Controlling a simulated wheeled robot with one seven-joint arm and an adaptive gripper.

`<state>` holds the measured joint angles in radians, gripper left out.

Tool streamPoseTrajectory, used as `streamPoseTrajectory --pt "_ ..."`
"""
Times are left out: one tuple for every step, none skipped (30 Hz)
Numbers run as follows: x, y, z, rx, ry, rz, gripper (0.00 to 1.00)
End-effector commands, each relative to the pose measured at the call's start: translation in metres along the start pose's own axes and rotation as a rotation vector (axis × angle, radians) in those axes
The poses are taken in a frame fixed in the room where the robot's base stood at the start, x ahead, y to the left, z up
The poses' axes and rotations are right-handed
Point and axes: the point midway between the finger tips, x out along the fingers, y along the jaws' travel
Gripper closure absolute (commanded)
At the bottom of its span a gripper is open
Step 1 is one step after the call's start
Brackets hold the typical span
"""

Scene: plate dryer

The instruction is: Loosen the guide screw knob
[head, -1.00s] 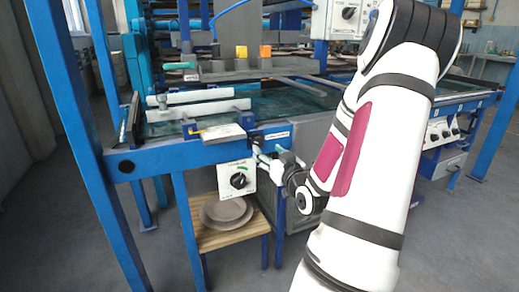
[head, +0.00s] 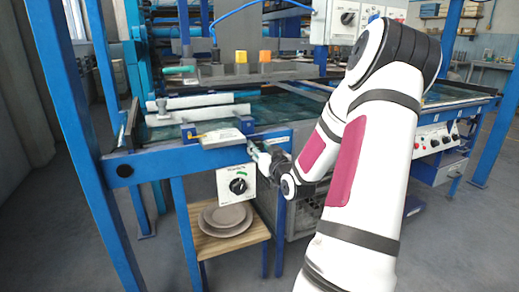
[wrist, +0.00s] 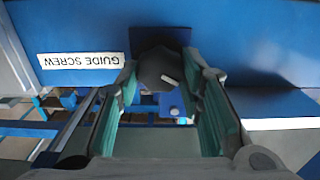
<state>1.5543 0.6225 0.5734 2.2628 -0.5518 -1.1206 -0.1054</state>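The guide screw knob (wrist: 160,68) is dark and faceted with a small light mark. In the wrist view it is in front of a blue panel, beside the upside-down "GUIDE SCREW" label (wrist: 81,61). My gripper (wrist: 161,76) has its teal-padded fingers on either side of the knob, tips close to its edges. I cannot tell whether the pads touch it. In the head view my gripper (head: 262,157) reaches to the front blue rail of the machine from the right. The knob cannot be made out there.
A white box with a dial (head: 237,184) hangs below the rail, close to my gripper. Stacked plates (head: 228,217) rest on a wooden shelf (head: 236,241) underneath. Blue posts (head: 88,150) stand to the left. A light block (head: 222,137) sits on the rail.

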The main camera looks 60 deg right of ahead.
Motion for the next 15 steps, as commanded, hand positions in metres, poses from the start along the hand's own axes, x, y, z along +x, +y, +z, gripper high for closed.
streamPoseTrajectory --pt "0.0 -0.0001 -0.0001 0.0 0.0 0.0 0.94" --pt "0.0 -0.0001 -0.0001 0.0 0.0 0.0 0.94" --pt "0.0 -0.0001 -0.0001 0.0 0.0 0.0 0.94" --pt "0.0 -0.0001 -0.0001 0.0 0.0 0.0 0.94" --pt "0.0 -0.0001 -0.0001 0.001 0.0 0.0 0.94" --pt "0.0 -0.0001 -0.0002 0.003 0.0 0.0 0.94" --pt "0.0 -0.0001 -0.0003 0.005 0.0 0.0 0.94" --pt "0.0 -0.0001 -0.0003 0.009 0.0 0.0 0.94" --pt "-0.0001 -0.0001 -0.0004 0.016 0.0 0.0 0.94" --pt "0.0 -0.0001 -0.0005 0.022 0.0 0.0 0.94" --pt "0.0 -0.0001 -0.0007 0.03 0.0 -0.001 0.94" --pt "0.0 -0.0001 -0.0009 0.043 0.001 -0.001 0.94" --pt "0.0 0.0 -0.0011 0.055 0.001 -0.001 0.94" --pt "0.0 0.0 -0.0013 0.068 0.001 -0.001 0.94" --pt "0.0 0.0 -0.0016 0.089 0.001 -0.001 0.94"
